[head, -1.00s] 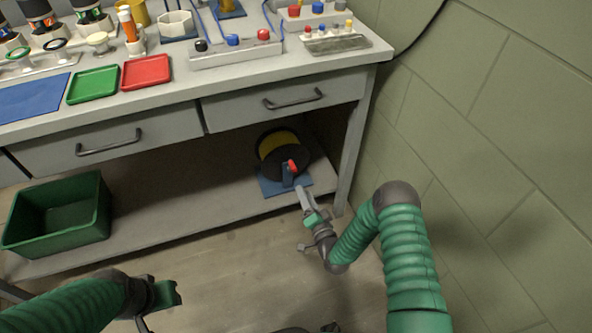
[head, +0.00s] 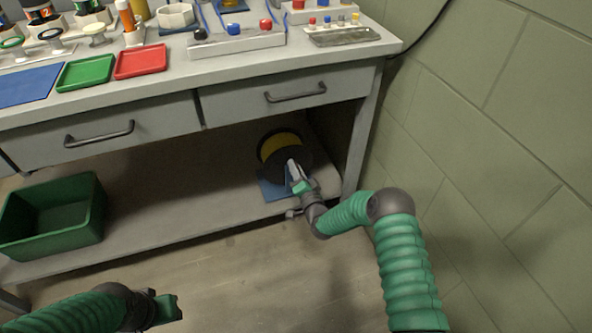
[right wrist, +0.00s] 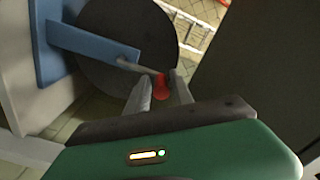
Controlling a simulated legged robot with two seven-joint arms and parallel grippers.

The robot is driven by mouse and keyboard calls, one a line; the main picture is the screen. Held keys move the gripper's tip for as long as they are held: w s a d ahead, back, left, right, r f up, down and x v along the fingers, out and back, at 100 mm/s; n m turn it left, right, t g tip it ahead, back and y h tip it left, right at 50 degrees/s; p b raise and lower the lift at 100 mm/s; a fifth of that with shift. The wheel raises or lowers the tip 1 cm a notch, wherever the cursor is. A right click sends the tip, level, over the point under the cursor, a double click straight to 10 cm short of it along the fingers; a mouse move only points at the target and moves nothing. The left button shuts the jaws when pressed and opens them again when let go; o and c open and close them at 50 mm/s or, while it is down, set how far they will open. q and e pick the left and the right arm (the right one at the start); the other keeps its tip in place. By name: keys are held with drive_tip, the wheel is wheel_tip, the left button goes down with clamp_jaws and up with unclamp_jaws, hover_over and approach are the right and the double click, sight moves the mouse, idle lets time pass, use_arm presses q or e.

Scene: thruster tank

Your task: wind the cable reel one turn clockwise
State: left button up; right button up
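The cable reel (head: 283,149) stands on the low shelf under the right drawer. It has a dark disc, a yellow middle and a blue base (head: 273,190). The right wrist view shows its dark disc (right wrist: 120,40), blue stand (right wrist: 62,42), thin crank bar (right wrist: 132,66) and red knob (right wrist: 161,88). My right gripper (head: 293,167) is at the reel's front, and the knob is hidden in the head view. In the right wrist view its two fingers (right wrist: 162,90) lie on either side of the knob; whether they press on it is unclear. My left gripper (head: 168,308) is low at the left, away from the reel.
A table leg (head: 362,140) and a green wall (head: 490,130) stand close to the right of the reel. The drawer (head: 290,95) is above it. A green bin (head: 55,215) sits at the left of the shelf (head: 170,200). The shelf between bin and reel is clear.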

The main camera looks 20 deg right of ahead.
clamp_jaws()
drive_tip(key=shift+s+a+f, duration=0.1)
drive_tip(key=shift+f, duration=0.05)
idle(0.9)
